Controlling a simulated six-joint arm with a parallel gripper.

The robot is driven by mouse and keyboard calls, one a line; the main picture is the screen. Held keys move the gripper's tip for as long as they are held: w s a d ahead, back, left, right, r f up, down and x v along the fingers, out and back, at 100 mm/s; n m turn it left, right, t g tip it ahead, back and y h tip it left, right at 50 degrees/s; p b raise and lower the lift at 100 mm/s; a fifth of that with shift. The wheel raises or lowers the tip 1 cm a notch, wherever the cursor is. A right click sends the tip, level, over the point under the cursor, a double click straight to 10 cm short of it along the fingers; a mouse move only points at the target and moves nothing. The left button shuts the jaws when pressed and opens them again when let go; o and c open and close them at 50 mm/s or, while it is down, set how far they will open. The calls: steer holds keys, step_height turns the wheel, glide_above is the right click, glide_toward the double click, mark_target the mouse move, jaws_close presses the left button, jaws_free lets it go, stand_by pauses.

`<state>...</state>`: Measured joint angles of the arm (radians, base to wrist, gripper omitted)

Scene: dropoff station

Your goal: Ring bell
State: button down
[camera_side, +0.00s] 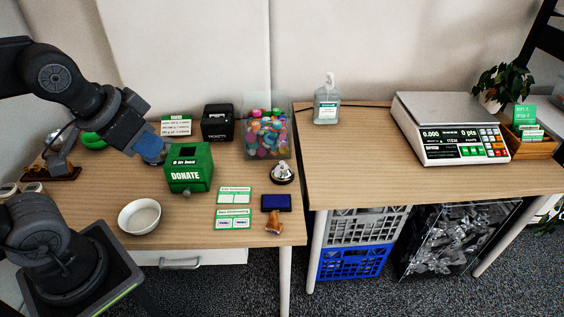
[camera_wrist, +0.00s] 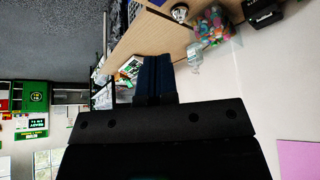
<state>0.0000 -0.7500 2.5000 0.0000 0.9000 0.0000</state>
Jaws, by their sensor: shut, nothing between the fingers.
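A silver call bell (camera_side: 283,173) on a dark base stands on the left wooden table, right of the green DONATE box (camera_side: 189,168) and in front of a clear container of colourful pieces (camera_side: 266,136). My gripper (camera_side: 163,156) is shut and empty. It is left of the DONATE box, close to it in the picture, and well apart from the bell. In the wrist view its blue fingers (camera_wrist: 154,73) lie together, and the bell (camera_wrist: 180,12) shows small near the top edge.
A black printer (camera_side: 218,122) stands behind. A scale (camera_side: 449,128) and sanitizer bottle (camera_side: 327,101) stand on the right table.

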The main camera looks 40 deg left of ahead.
stand_by(0.7)
steer(key=m+t+h, duration=0.1)
steer(key=m+t, duration=0.2)
steer(key=m, duration=0.8)
glide_above(282, 164)
step_height(282, 164, down, 19)
steer(key=shift+w+f, duration=0.15)
steer(key=shift+f, duration=0.1)
steer(key=shift+f, duration=0.1)
steer(key=shift+f, duration=4.25)
steer(key=shift+f, duration=0.1)
